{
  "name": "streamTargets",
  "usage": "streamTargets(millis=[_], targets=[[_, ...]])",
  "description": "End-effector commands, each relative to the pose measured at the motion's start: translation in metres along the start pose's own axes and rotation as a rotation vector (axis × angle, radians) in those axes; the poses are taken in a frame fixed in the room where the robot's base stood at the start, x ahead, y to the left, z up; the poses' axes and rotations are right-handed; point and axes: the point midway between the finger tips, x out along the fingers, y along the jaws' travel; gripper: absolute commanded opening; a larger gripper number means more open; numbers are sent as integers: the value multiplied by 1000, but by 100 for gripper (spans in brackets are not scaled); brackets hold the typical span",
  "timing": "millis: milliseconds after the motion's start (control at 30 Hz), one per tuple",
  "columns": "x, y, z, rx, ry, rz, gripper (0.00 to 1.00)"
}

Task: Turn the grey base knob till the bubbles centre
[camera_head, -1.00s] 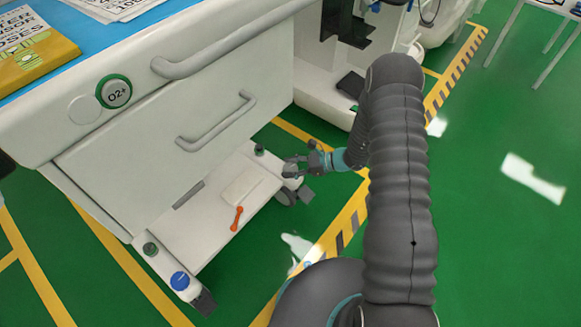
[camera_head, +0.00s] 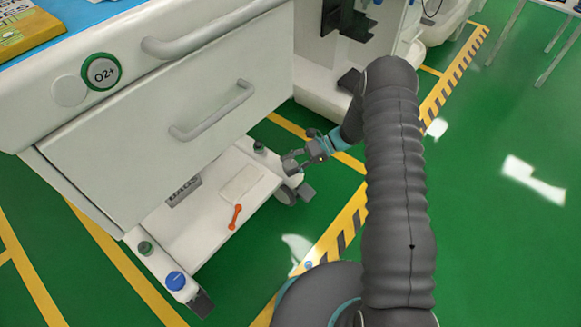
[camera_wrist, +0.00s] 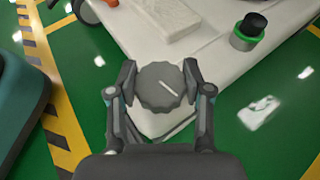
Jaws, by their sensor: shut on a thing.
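The grey base knob (camera_wrist: 160,88) has a scalloped rim and a white line pointing up-left to lower right in the wrist view. It sits at a corner of the cart's white base (camera_wrist: 215,60). My gripper (camera_wrist: 160,84) is shut on it, one finger at each side. In the head view my gripper (camera_head: 300,161) is at the base's far right corner, and the knob is mostly hidden by the fingers. A pale rectangular block (camera_head: 241,184) lies on the base. I cannot make out any bubbles.
An orange tool (camera_head: 235,216) lies on the base. A black-capped post with a green ring (camera_wrist: 248,31) stands near the knob. A blue cap (camera_head: 176,281) tops the near corner. Drawers with handles (camera_head: 212,112) overhang the base. Green floor (camera_head: 470,220) is free at right.

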Motion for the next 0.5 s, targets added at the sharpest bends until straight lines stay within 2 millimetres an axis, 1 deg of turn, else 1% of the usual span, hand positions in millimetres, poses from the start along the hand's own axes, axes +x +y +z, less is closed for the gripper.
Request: streamTargets(millis=[33, 200, 500], targets=[[1, -1, -3, -15, 1, 29, 15], [1, -1, -2, -48, 1, 112, 15], [1, 0, -1, -75, 0, 182, 15]])
